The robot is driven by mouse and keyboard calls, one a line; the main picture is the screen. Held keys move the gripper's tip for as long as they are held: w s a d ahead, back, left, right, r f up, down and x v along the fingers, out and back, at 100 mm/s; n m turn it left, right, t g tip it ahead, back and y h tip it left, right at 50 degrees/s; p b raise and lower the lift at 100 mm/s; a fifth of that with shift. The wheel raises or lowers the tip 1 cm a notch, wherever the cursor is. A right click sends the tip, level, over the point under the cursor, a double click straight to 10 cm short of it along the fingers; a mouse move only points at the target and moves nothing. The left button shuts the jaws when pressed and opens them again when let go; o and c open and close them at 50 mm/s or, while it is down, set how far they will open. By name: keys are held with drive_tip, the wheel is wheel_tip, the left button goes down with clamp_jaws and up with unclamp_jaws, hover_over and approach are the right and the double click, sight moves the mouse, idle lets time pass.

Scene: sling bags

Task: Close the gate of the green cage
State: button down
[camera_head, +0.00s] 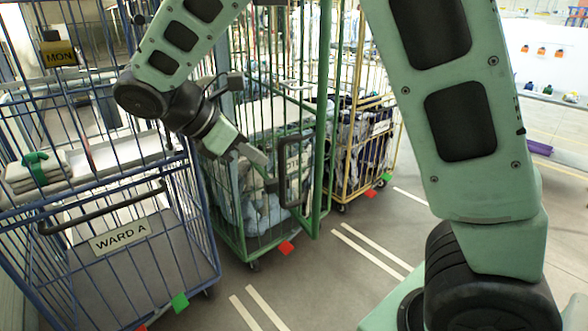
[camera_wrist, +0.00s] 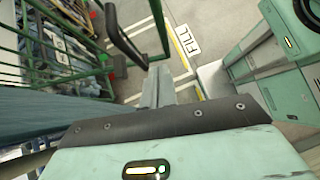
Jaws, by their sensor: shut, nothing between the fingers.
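The green cage (camera_head: 247,247) stands in the middle of the head view with pale blue cloth bundles inside. Its green-framed gate (camera_head: 319,180) stands ajar, its free edge out in front of the cage at the right. A dark loop handle (camera_head: 283,170) is on the gate; it also shows in the wrist view (camera_wrist: 122,38). My gripper (camera_head: 264,160) is shut and empty, close to the left of the handle. In the wrist view, the closed fingertips (camera_wrist: 158,72) are near the handle's lower end; I cannot tell if they touch it.
A blue cage (camera_head: 185,225) marked WARD A stands close on the left, and a yellow cage (camera_head: 398,130) behind on the right. Red and green floor markers lie by the cages. Open floor (camera_head: 330,285) with white lines lies in front.

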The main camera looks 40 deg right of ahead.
sight(312, 178)
drive_tip(key=shift+s+d+f+p, duration=0.4)
drive_tip(key=shift+d+f, duration=0.6)
drive_tip(key=shift+d, duration=0.6)
drive_tip(key=shift+s+d+f+p, duration=0.3)
drive_tip(key=shift+d+f, duration=0.65)
drive_tip(key=shift+d, duration=0.7)
drive_tip(key=shift+s+d+f+p, duration=0.4)
drive_tip(key=shift+d+f, duration=0.6)
drive_tip(key=shift+d, duration=0.6)
drive_tip(key=shift+w, duration=0.1)
